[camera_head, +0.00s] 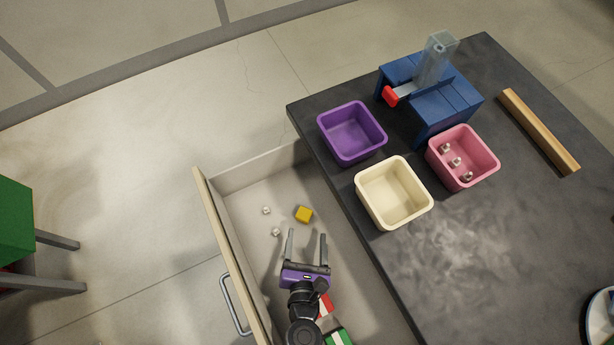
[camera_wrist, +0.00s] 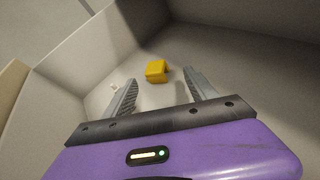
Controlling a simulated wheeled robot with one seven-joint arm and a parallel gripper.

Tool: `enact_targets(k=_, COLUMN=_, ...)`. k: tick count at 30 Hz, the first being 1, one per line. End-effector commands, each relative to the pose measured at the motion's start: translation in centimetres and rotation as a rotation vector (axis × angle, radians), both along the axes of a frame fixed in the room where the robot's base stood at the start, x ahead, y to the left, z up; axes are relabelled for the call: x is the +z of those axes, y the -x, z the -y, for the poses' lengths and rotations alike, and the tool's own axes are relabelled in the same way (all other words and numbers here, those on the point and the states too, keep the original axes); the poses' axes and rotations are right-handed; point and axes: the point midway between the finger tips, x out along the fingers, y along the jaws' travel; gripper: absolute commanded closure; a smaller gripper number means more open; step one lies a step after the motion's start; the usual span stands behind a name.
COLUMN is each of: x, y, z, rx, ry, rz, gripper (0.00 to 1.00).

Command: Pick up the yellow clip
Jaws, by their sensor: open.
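The yellow clip (camera_head: 304,214) lies on the floor of the open drawer (camera_head: 258,196), toward its far end. It also shows in the wrist view (camera_wrist: 157,71), ahead of my fingertips and between their lines. My gripper (camera_head: 307,236) is purple with two grey fingers. It is inside the drawer, just short of the clip, with the fingers spread and nothing between them. In the wrist view my gripper (camera_wrist: 160,78) is likewise open and empty. The height of the fingers above the drawer floor is hard to tell.
Small whitish pieces (camera_head: 267,210) lie left of the clip. Red and green items (camera_head: 338,338) lie partly under my arm. The drawer's front panel (camera_head: 232,262) and the dark table (camera_head: 450,262) flank my gripper. Purple (camera_head: 352,134), cream (camera_head: 394,194) and pink (camera_head: 462,158) bins stand on the table.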

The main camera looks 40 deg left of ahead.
Motion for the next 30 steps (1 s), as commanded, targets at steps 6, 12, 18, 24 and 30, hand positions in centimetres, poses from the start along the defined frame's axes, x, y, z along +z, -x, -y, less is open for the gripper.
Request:
enact_targets(k=6, x=-0.4, y=-0.6, z=-1.7, rx=0.082, ry=0.142, rz=0.132, gripper=0.34)
enact_targets(k=12, x=-1.2, y=-2.1, z=-2.9, rx=0.084, ry=0.148, rz=0.138, gripper=0.34)
enact_targets(k=18, x=-2.1, y=-3.8, z=-4.3, rx=0.085, ry=0.146, rz=0.137, gripper=0.34)
enact_targets(k=24, x=-3.1, y=-5.6, z=-5.7, rx=0.085, ry=0.145, rz=0.135, gripper=0.34)
enact_targets(k=30, x=-3.2, y=-6.0, z=-6.0, rx=0.084, ry=0.145, rz=0.134, gripper=0.34)
